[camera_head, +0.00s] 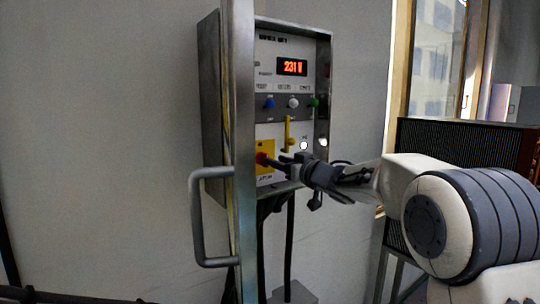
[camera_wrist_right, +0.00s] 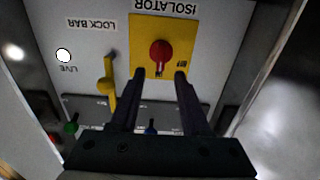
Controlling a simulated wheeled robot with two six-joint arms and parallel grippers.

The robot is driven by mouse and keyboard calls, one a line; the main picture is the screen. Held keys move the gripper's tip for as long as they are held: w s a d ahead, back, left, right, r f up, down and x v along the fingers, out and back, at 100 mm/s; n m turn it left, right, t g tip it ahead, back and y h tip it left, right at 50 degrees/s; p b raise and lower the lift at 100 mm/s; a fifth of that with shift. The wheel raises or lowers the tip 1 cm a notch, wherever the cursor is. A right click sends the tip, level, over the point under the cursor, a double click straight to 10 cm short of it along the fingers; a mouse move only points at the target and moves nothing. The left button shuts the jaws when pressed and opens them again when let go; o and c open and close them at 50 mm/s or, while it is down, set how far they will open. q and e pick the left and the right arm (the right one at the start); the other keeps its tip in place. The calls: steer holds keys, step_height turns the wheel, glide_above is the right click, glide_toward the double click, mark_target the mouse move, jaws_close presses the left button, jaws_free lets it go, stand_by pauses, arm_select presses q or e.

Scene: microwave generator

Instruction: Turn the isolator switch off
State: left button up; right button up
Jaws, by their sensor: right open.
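The isolator switch (camera_head: 261,158) is a red knob on a yellow plate (camera_head: 266,146), low on the panel of a grey wall cabinet. In the right wrist view, which is upside down, the red knob (camera_wrist_right: 161,50) sits on the yellow plate (camera_wrist_right: 197,25) marked ISOLATOR. My right gripper (camera_head: 277,160) is at the panel, just right of the knob in the head view. My left gripper is not in view.
A yellow lock bar (camera_head: 288,135) is beside the yellow plate, near a lit white LIVE lamp (camera_head: 304,145).

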steer(key=shift+p+x, duration=0.6)
steer(key=shift+x, duration=1.55)
jaws_close()
